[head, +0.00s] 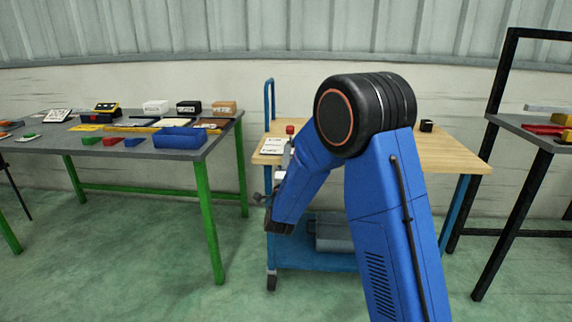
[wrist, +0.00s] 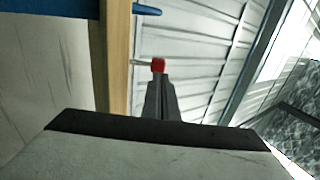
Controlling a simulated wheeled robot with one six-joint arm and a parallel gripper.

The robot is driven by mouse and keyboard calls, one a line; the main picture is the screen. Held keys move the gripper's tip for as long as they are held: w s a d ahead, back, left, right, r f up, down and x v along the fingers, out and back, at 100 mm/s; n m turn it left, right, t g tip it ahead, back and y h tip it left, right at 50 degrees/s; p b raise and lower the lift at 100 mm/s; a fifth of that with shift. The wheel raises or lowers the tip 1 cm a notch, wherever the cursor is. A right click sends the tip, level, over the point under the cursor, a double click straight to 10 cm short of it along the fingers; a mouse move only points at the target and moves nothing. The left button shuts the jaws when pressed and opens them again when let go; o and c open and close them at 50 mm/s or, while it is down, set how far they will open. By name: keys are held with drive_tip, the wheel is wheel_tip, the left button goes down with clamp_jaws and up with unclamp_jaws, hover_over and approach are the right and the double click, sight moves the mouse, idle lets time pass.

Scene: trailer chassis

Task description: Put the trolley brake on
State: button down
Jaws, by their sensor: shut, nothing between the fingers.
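The trolley (head: 455,158) has a wooden top, blue legs and a blue lower shelf. In the head view my gripper (head: 287,147) points upward beside the trolley's left front; my arm hides much of the trolley.
A grey workbench (head: 130,152) with green legs stands left, holding a blue tray (head: 180,138) and several boxes. A black-framed rack (head: 497,225) stands right. A grey box (head: 335,232) lies on the trolley's lower shelf. The green floor at front left is clear.

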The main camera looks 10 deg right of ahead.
sight(289, 129)
drive_tip(key=shift+x, duration=3.1)
drive_tip(key=shift+r, duration=0.15)
drive_tip(key=shift+w+d+r+g, duration=0.15)
drive_tip(key=shift+w+r+g, duration=0.15)
drive_tip(key=shift+r+g, duration=0.35)
drive_tip(key=shift+w+d+r+g+y, duration=0.15)
drive_tip(key=shift+w+r+g+y, duration=0.5)
drive_tip(key=shift+g, duration=0.5)
drive_tip(key=shift+w+d+r+g+y, duration=0.15)
drive_tip(key=shift+w+r+g+y, duration=0.1)
drive_tip(key=shift+w+g, duration=0.35)
drive_tip(key=shift+w+d+r+g+y, duration=0.1)
drive_tip(key=shift+w+d+r+g, duration=0.2)
drive_tip(key=shift+g, duration=0.45)
drive_tip(key=shift+w+d+r+g+y, duration=0.1)
drive_tip(key=shift+w+r+g+y, duration=0.15)
drive_tip(key=shift+w+g, duration=0.35)
drive_tip(key=shift+w+d+r, duration=0.15)
drive_tip(key=shift+w+d, duration=0.1)
drive_tip(key=shift+w, duration=0.55)
drive_tip(key=shift+w+d+r, duration=0.15)
drive_tip(key=shift+w+d, duration=0.1)
drive_tip(key=shift+w, duration=0.6)
drive_tip(key=shift+r, duration=0.1)
